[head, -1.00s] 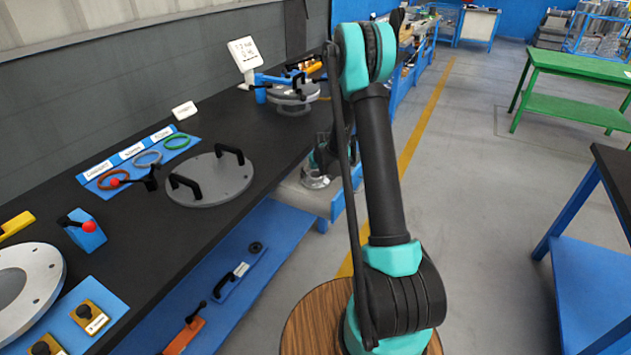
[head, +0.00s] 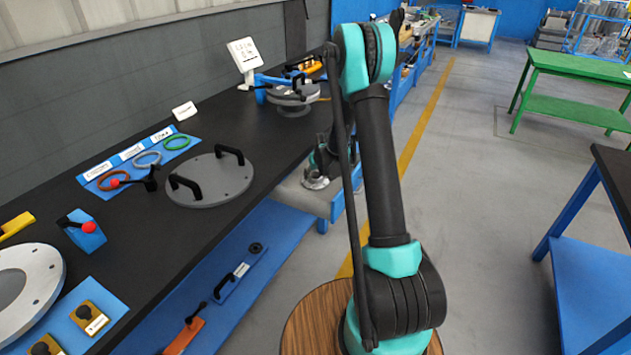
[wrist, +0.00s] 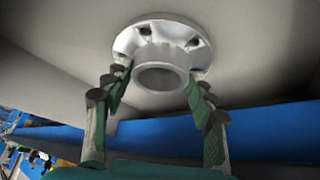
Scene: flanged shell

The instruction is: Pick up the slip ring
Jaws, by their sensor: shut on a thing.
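The slip ring appears to be the pale grey flanged part with a short round collar and bolt holes (wrist: 162,50). In the wrist view it sits between the fingers of my gripper (wrist: 158,88), which is shut on its sides close to the flange. Its flange lies against or very near a pale flat surface; I cannot tell whether there is a gap. In the head view the silver part (head: 315,181) shows low beside the bench, with my gripper (head: 320,160) just above it, partly hidden by my arm.
The black bench (head: 130,235) runs along the left wall and holds a grey disc with two handles (head: 210,182), coloured rings on a blue mat (head: 143,160) and a clamped round fixture (head: 292,95). A blue shelf (head: 235,285) lies below.

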